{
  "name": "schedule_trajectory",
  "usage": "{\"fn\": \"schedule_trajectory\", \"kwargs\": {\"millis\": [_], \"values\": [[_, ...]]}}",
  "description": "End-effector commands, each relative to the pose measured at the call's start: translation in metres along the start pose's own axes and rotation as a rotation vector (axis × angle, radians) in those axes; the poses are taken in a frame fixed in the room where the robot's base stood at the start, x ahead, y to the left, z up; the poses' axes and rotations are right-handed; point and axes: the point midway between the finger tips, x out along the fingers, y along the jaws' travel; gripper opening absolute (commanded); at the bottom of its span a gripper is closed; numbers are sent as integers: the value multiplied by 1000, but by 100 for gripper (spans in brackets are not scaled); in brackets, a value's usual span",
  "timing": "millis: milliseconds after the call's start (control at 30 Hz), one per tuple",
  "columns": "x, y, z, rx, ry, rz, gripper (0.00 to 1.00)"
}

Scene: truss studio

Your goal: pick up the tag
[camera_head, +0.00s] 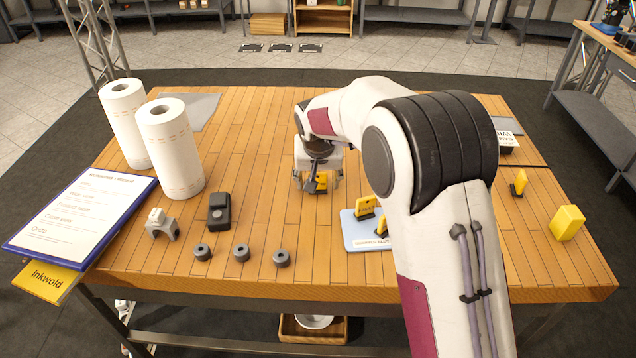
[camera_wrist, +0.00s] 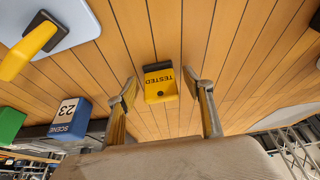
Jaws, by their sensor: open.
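In the head view my gripper (camera_head: 320,184) points down near the middle of the wooden table, around the same yellow tag (camera_head: 321,180), which is partly hidden by the fingers. My gripper is open and holds nothing.
A pale blue board (camera_head: 352,232) with yellow tags (camera_head: 366,205) lies to the right, partly behind my arm. Another yellow tag (camera_head: 519,183) and a yellow block (camera_head: 567,222) stand farther right. Paper rolls (camera_head: 170,150), a black device (camera_head: 219,212) and dark rings (camera_head: 241,253) lie left.

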Motion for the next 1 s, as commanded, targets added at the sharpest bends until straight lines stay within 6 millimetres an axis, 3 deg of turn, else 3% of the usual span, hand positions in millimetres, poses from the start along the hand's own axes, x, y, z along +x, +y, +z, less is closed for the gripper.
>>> {"fn": "schedule_trajectory", "kwargs": {"millis": [233,367,767,1000], "values": [[0,0,0,0,0,0,49],[0,0,0,0,0,0,15],[-2,0,-1,0,0,0,15],[-16,0,-7,1,3,-1,15]]}}
